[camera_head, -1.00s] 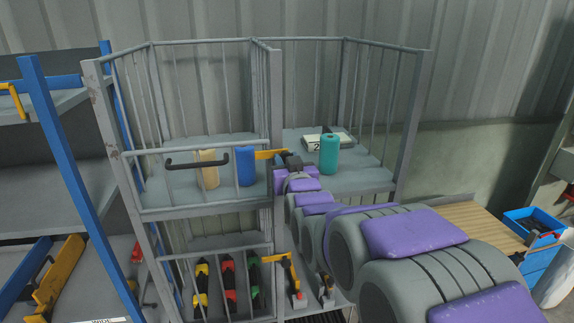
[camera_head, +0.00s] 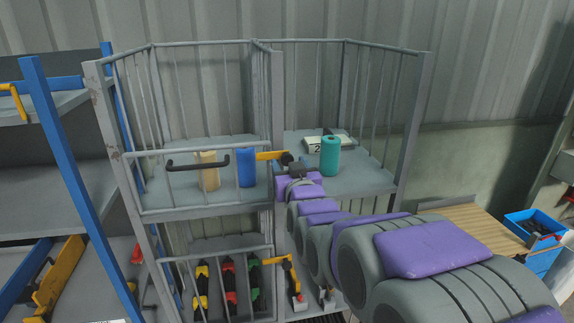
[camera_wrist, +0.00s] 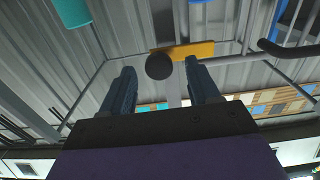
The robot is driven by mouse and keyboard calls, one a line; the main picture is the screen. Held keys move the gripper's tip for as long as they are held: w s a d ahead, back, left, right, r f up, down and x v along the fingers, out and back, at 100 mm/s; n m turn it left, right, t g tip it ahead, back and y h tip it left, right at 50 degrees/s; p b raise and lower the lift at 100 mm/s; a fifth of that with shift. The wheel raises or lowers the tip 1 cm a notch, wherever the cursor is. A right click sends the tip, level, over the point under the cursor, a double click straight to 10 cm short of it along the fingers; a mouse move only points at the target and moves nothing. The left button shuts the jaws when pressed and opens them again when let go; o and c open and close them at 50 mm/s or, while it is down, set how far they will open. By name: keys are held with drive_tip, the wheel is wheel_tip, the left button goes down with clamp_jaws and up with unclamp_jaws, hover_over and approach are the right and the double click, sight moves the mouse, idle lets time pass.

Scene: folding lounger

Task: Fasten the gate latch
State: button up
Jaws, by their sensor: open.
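The upper cage gate (camera_head: 190,155) has horizontal rails and a black handle (camera_head: 197,163). Its yellow latch bar (camera_head: 269,156) lies about level across the post at the gate's right side. A round black knob (camera_head: 286,158) is at the bar's right end. My gripper (camera_head: 294,167) is just below and right of the knob. In the wrist view, my gripper (camera_wrist: 162,76) is open, with the black knob (camera_wrist: 159,66) appearing between its fingertips and the yellow latch bar (camera_wrist: 189,50) behind. I cannot tell whether a finger touches the knob.
Yellow and blue cylinders (camera_head: 246,167) stand behind the gate; a teal cylinder (camera_head: 329,156) and a numbered box (camera_head: 313,144) stand in the right bay. A lower gate has another yellow latch (camera_head: 275,261). A blue-framed shelf (camera_head: 62,150) stands left; a wooden bench (camera_head: 480,225) stands right.

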drive_tip(key=b+v, duration=0.3)
drive_tip(key=v, duration=1.2)
drive_tip(key=shift+b, duration=0.3)
drive_tip(key=shift+s+f, duration=0.1)
drive_tip(key=s+d+f+m+g+h+b, duration=0.1)
drive_tip(key=s+d+f+g+h+b, duration=0.25)
drive_tip(key=f, duration=0.75)
drive_tip(key=s+d+f+m+g+b, duration=0.15)
drive_tip(key=s+d+f+g, duration=0.4)
drive_tip(key=f, duration=0.65)
drive_tip(key=s+d+f+g+b, duration=0.1)
drive_tip(key=s+f+g+b, duration=0.1)
drive_tip(key=s, duration=0.5)
drive_tip(key=s+d+f+g+h+b, duration=0.1)
drive_tip(key=s+f+g, duration=0.3)
drive_tip(key=s, duration=0.4)
drive_tip(key=s+d+f+g+b, duration=0.3)
drive_tip(key=s+f+g, duration=0.1)
drive_tip(key=s, duration=0.3)
drive_tip(key=shift+s+d+f+m, duration=0.2)
drive_tip(key=shift+s+f+m, duration=0.25)
drive_tip(key=shift+f, duration=0.1)
drive_tip(key=shift+h, duration=0.25)
